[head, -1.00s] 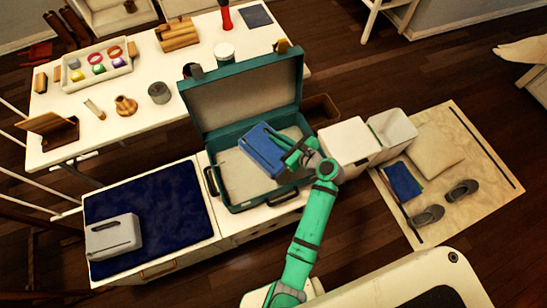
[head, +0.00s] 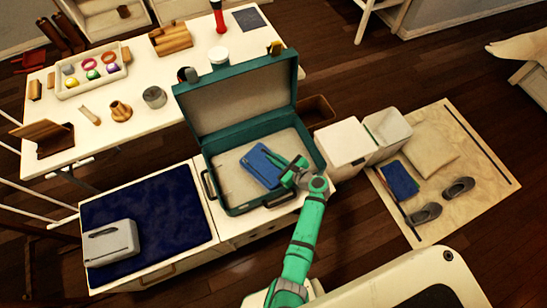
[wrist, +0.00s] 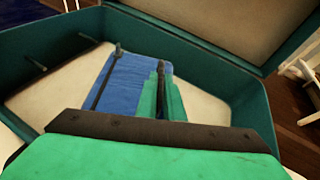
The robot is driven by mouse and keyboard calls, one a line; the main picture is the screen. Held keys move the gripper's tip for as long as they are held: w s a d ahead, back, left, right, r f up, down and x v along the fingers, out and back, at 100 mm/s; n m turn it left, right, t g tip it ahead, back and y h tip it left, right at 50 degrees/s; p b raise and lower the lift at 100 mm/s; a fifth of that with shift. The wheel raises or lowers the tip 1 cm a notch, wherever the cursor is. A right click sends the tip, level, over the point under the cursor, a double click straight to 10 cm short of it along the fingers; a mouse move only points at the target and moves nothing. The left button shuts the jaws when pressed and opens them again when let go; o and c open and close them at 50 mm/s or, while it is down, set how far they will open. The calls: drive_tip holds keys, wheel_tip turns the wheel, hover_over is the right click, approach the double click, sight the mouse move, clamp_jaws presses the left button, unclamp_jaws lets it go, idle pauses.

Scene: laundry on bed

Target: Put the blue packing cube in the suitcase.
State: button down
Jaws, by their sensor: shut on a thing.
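The blue packing cube (head: 258,167) is inside the open teal suitcase (head: 240,208), low over its pale floor. Whether it touches the floor I cannot tell. My gripper (head: 291,166) is over the suitcase's right part, shut on the right side of the cube. In the wrist view the blue cube (wrist: 122,82) lies beyond my green gripper (wrist: 160,95), with dark straps along it. The suitcase's teal walls (wrist: 235,90) surround it there. The lid stands open at the back.
A grey packing cube (head: 110,243) lies on the dark blue pad at left. A white table (head: 75,120) with several small items stands behind. White boxes (head: 342,143) stand right of the suitcase. A mat with slippers (head: 458,187) lies at far right.

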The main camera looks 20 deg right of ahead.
idle(0.3)
drive_tip(key=c, duration=1.9)
unclamp_jaws()
drive_tip(key=shift+f, duration=0.1)
drive_tip(key=shift+d, duration=0.1)
drive_tip(key=v, duration=1.2)
